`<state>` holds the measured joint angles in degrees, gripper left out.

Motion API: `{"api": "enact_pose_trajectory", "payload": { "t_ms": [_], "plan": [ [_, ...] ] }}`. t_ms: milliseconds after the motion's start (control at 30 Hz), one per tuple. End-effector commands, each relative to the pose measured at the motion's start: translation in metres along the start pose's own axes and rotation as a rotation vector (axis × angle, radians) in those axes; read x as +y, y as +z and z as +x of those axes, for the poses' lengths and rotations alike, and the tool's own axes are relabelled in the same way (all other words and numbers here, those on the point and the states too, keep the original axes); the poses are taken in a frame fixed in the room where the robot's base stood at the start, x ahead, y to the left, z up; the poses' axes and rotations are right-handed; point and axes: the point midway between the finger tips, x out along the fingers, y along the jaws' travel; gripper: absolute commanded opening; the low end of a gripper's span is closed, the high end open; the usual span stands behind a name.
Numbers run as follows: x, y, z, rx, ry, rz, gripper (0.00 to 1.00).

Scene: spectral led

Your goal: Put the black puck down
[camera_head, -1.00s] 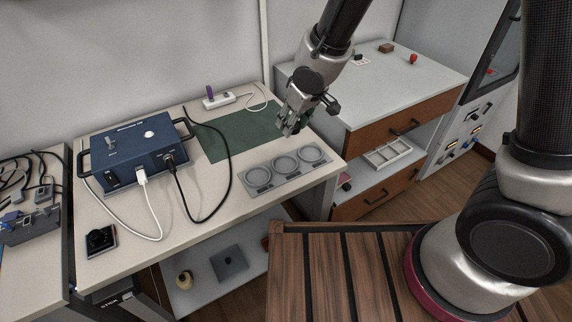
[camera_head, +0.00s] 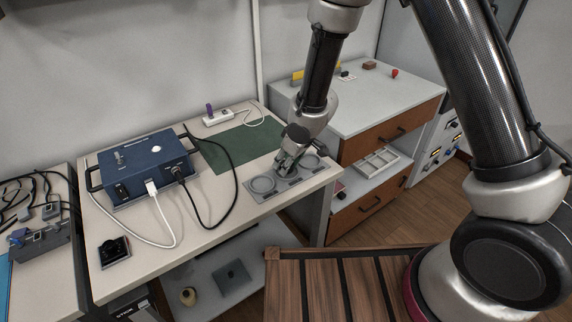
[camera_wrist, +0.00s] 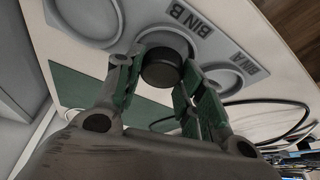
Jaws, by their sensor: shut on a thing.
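The black puck (camera_wrist: 162,73) shows in the wrist view between the two fingertips of my gripper (camera_wrist: 157,78), which is shut on it. The puck is over or at the middle ring of the grey tray (camera_wrist: 226,47), next to the label BIN B. I cannot tell whether it touches the tray. In the head view my gripper (camera_head: 284,164) points down at the middle of the grey tray (camera_head: 262,198); the puck is hidden there. The left and right rings look empty.
A green mat (camera_head: 236,150) lies behind the tray. A blue box (camera_head: 143,165) with white and black cables stands to the left. A power strip (camera_head: 218,117) is at the back. A drawer cabinet (camera_head: 372,103) stands close on the right.

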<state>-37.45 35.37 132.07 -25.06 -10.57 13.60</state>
Motion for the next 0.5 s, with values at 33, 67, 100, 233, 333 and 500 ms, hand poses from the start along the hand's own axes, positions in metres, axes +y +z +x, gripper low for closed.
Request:
{"api": "enact_pose_trajectory", "payload": {
  "t_ms": [33,67,100,233,333,500],
  "plan": [
    [-0.0002,-0.0002,-0.0003,0.0,0.0,0.0,0.1],
    [-0.0002,-0.0002,-0.0004,0.0,0.0,0.0,0.1],
    [-0.0002,-0.0001,-0.0004,0.0,0.0,0.0,0.1],
    [-0.0004,0.001,0.0019,-0.001,0.0,0.001,0.1],
    [-0.0005,0.0021,0.0048,-0.001,0.0,0.001,0.1],
    [-0.0005,0.0044,0.0096,-0.001,0.0,0.001,0.1]
  ]
}}
